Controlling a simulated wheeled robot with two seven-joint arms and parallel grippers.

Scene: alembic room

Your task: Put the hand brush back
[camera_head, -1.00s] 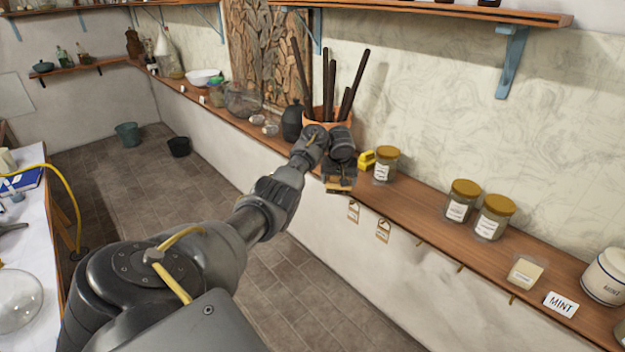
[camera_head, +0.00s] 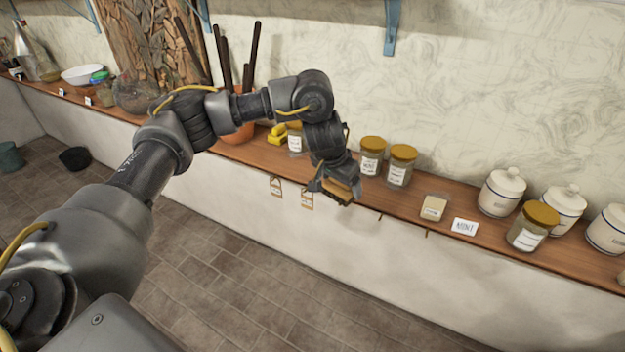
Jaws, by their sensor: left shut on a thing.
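My left gripper (camera_head: 337,182) is in front of the shelf edge, shut on a small brown and tan thing that looks like the hand brush (camera_head: 343,192). The fingers and wrist cover part of it, so its full shape is hidden. The wooden shelf (camera_head: 330,180) runs along the wall behind. Two small tags (camera_head: 275,186) hang below its front edge, left of the gripper. Small pegs (camera_head: 380,217) stick out of the edge to the right. My right gripper is not in view.
Jars with yellow lids (camera_head: 402,165) stand on the shelf just right of my wrist. White lidded pots (camera_head: 501,192) and a MINT card (camera_head: 464,227) are farther right. An orange pot with dark rods (camera_head: 237,131) stands left. The floor (camera_head: 250,300) below is clear.

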